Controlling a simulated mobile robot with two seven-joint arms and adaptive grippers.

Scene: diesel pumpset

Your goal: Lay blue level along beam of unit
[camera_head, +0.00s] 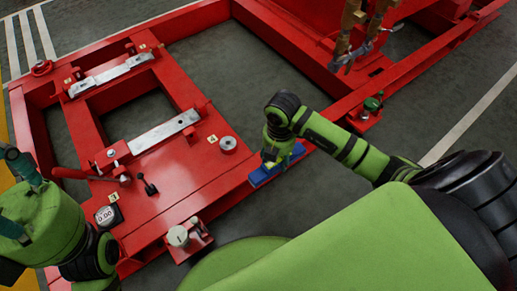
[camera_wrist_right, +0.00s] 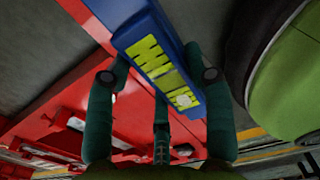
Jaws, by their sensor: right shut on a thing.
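The blue level (camera_head: 264,174) is a long bar at the near right beam of the red unit (camera_head: 205,188), seen in the head view. My right gripper (camera_head: 273,160) is shut on it from above. In the right wrist view, the level (camera_wrist_right: 181,88) shows yellow-green markings and lies between the dark fingers of my right gripper (camera_wrist_right: 158,76). The level runs roughly along the red beam (camera_wrist_right: 85,22). I cannot tell whether its underside touches the beam. Dark finger parts of my left gripper (camera_head: 18,163) show at the left edge; its opening is unclear.
Two metal bars (camera_head: 165,131) (camera_head: 112,74) lie on the red frame. Brass fittings (camera_head: 349,25) hang at the upper right.

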